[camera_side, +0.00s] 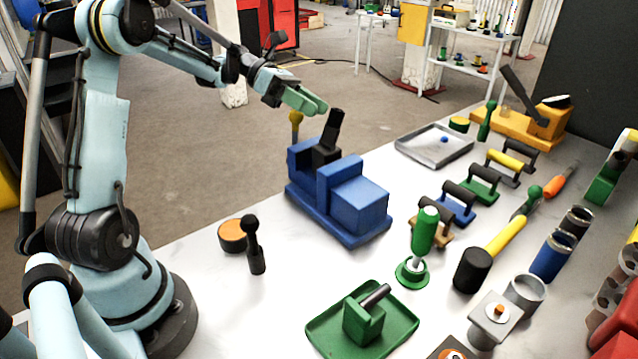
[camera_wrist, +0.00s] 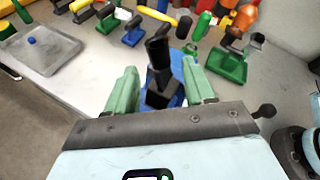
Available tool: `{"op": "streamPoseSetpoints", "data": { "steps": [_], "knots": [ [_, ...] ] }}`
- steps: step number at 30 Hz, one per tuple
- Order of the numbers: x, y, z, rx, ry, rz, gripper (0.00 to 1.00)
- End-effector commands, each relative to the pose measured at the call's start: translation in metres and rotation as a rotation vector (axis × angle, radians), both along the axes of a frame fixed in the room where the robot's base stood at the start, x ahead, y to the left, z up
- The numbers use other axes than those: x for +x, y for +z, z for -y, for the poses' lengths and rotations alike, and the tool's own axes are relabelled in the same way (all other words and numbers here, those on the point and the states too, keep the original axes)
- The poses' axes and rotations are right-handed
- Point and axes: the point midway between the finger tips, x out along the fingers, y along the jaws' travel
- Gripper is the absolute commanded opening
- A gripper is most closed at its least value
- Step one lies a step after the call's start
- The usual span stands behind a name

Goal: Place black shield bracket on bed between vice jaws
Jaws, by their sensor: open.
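The blue vice (camera_side: 340,195) stands near the table's left edge. The black shield bracket (camera_side: 327,140) sits upright between its jaws, its top part rising above them and leaning slightly right; its foot is hidden by the jaws. My gripper (camera_side: 312,101) has green fingers and hangs above and slightly left of the bracket, apart from it. In the wrist view my gripper (camera_wrist: 160,92) is open, and the bracket (camera_wrist: 159,55) shows beyond and between the fingers, with blue vice parts (camera_wrist: 178,62) around it. Nothing is held.
A black-knobbed handle (camera_side: 254,245) and an orange-topped disc (camera_side: 233,235) stand left of the vice. A green tray (camera_side: 400,325) lies in front. Several coloured-handled brackets (camera_side: 482,185), a hammer (camera_side: 485,258) and a grey tray (camera_side: 408,158) lie to the right.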

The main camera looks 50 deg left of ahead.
Motion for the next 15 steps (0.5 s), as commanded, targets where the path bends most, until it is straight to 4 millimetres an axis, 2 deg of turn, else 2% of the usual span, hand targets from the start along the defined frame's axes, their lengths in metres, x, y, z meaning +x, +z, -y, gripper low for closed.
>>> {"op": "streamPoseSetpoints", "data": {
  "steps": [1, 6, 12, 15],
  "knots": [
    [-0.004, 0.004, -0.011, 0.000, 0.005, -0.001, 0.54],
    [-0.016, 0.016, -0.040, 0.001, 0.003, 0.000, 0.54],
    [-0.025, 0.026, -0.063, 0.001, 0.002, -0.001, 0.54],
    [-0.028, 0.028, -0.068, 0.000, 0.000, 0.000, 0.54]
  ]
}}
